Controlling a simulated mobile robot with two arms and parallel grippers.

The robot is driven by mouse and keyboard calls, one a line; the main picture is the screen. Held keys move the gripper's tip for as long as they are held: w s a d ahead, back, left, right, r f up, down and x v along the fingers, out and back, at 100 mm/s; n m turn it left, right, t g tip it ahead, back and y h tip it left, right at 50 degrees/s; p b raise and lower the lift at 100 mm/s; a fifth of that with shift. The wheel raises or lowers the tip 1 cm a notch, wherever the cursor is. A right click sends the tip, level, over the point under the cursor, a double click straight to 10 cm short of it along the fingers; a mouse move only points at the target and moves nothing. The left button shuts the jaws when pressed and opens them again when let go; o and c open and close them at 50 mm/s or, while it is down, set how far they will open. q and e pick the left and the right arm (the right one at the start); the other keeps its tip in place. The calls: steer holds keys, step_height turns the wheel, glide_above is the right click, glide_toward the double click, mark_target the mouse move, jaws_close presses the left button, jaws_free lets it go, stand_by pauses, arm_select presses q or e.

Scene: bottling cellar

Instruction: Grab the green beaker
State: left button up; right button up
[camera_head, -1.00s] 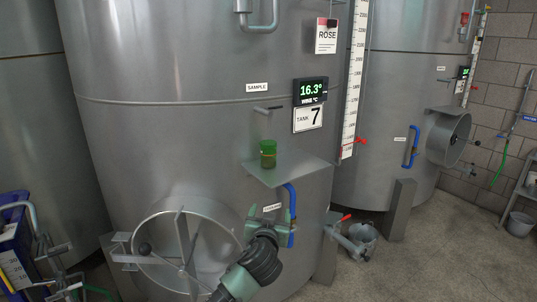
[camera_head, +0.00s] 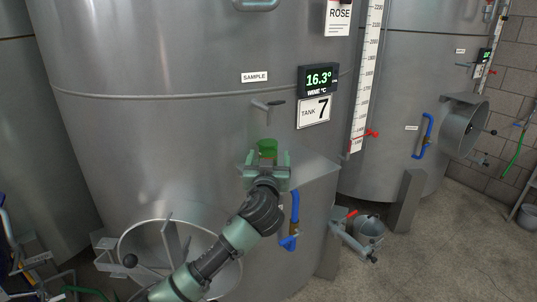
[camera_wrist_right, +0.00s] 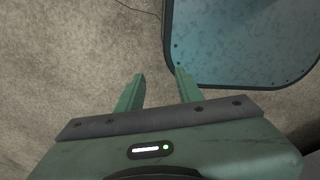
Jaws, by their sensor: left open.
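The green beaker (camera_head: 267,147) stands on a small grey shelf (camera_head: 318,169) fixed to the front of tank 7, below the sample tap. Only its upper part shows; my left gripper hides the rest. My left gripper (camera_head: 267,157) is open, with one finger on each side of the beaker as seen from the head. I cannot tell how deep the beaker is between the fingers or whether they touch it. My right gripper (camera_wrist_right: 159,84) shows in the right wrist view. Its two fingers are apart with nothing between them, above a rough floor.
The sample tap (camera_head: 267,105) sticks out just above the beaker. A round hatch (camera_head: 135,235) is at lower left. A dark blue-grey panel (camera_wrist_right: 245,40) is near the right gripper.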

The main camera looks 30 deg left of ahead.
mark_target(267, 153)
arm_select(q)
steer(key=shift+w+a+r, duration=0.15)
steer(key=shift+a+r, duration=0.05)
steer(key=p+x, duration=0.2)
steer(key=shift+w+a+f, duration=0.1)
steer(key=shift+w+a, duration=0.05)
steer(key=shift+a, duration=0.15)
steer(key=shift+w+a+f, duration=0.2)
steer(key=shift+w+a, duration=0.1)
steer(key=shift+w, duration=0.2)
steer(key=shift+w+a+f, duration=0.15)
steer(key=shift+w+a, duration=0.15)
steer(key=shift+w, duration=0.25)
steer(key=shift+d, duration=0.1)
steer(key=shift+s, duration=0.1)
steer(key=c, duration=1.4)
steer(key=shift+c, duration=1.3)
arm_select(e)
steer(key=shift+s+d+r, duration=0.1)
steer(key=shift+s+r, duration=0.25)
steer(key=shift+r, duration=0.3)
steer(key=shift+s+d+r, duration=0.1)
steer(key=shift+s+r, duration=0.2)
steer(key=shift+r, duration=0.3)
